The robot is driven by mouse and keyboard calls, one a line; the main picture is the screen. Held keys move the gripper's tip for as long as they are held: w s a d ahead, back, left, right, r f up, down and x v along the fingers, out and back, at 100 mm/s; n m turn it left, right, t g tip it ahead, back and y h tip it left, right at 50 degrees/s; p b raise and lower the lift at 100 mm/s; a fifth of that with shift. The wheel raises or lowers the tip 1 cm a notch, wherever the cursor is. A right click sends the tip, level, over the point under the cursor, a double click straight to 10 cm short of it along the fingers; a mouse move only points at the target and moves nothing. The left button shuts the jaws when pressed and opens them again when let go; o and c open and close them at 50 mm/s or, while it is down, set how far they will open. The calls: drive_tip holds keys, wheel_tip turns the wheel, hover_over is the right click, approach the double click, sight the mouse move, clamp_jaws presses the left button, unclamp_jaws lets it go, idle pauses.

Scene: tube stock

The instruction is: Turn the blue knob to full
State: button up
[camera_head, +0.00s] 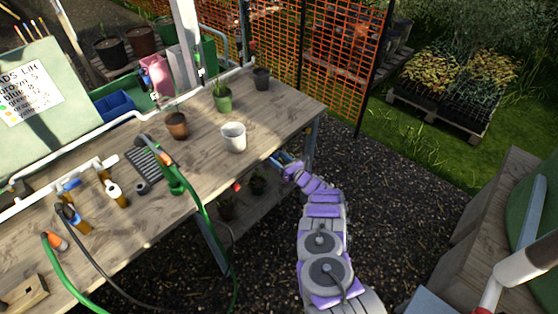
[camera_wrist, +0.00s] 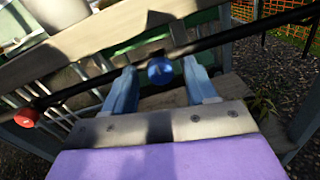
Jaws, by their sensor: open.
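The round blue knob (camera_wrist: 160,70) sits on a dark horizontal pipe (camera_wrist: 95,82) under the bench edge in the wrist view. My gripper (camera_head: 283,161) is at the front edge of the bench in the head view. In the wrist view its two blue fingers are apart, one on each side of the blue knob. I cannot tell whether either finger touches it. The knob's turn angle is not readable. In the head view I cannot make out the blue knob by the fingers.
A red knob (camera_wrist: 26,117) is on the same pipe to the left. The wooden bench (camera_head: 255,175) carries a white pot (camera_head: 233,137), plant pots and tools. A green hose (camera_head: 207,222) hangs over its front edge. Dark gravel (camera_head: 400,200) lies clear to the right.

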drive_tip(key=shift+d, duration=0.15)
drive_tip(key=shift+c, duration=1.2)
drive_tip(key=c, duration=0.8)
